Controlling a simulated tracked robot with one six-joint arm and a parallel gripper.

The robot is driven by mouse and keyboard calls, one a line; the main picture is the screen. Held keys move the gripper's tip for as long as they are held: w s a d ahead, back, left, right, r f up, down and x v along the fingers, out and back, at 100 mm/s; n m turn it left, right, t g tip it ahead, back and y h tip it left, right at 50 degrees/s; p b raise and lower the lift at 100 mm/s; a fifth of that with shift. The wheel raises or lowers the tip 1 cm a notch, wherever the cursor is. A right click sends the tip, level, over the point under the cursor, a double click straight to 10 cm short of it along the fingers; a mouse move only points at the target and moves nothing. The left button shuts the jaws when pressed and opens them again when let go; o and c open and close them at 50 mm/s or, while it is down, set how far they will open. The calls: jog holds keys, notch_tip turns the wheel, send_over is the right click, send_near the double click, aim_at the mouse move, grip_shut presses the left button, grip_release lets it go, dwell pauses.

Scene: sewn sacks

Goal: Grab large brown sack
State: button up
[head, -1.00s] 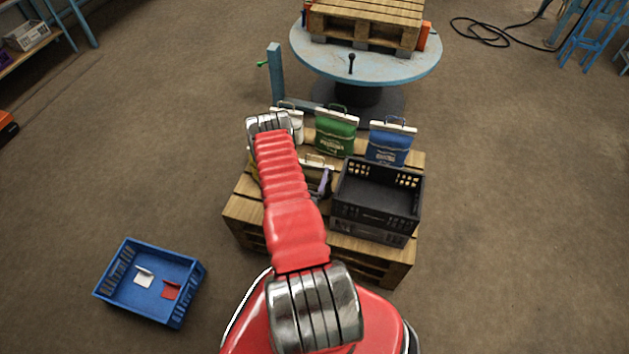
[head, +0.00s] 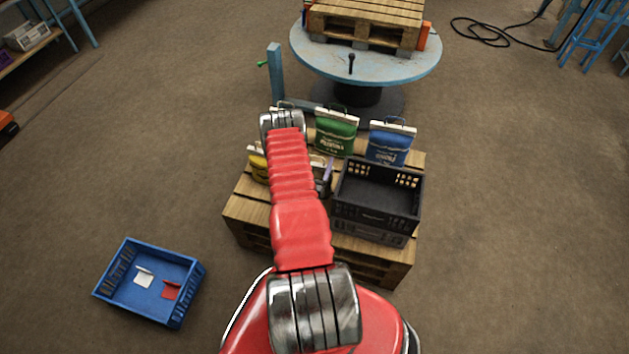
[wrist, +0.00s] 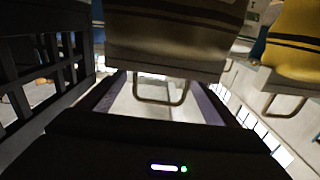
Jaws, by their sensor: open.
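The large brown sack (wrist: 175,35) fills the upper middle of the wrist view, with a dark stripe and a pale top band. Its wire loop handle (wrist: 160,92) hangs toward the picture's bottom, between the fingers of my gripper (wrist: 160,82). The gripper is open, its purple-edged fingers on either side of the handle, and it is not closed on anything. In the head view my red arm hides most of the sack and gripper; a purple finger part shows just right of the arm.
A yellow sack (wrist: 296,45) stands close beside the brown one. Black crates (head: 375,200) are on the other side, also close in the wrist view (wrist: 45,60). Green (head: 336,133) and blue (head: 390,143) sacks stand behind on the wooden pallet (head: 248,205). A blue crate (head: 150,283) lies on the floor.

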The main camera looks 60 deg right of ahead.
jog(key=c, duration=2.1)
jog(key=shift+r, duration=0.1)
grip_shut()
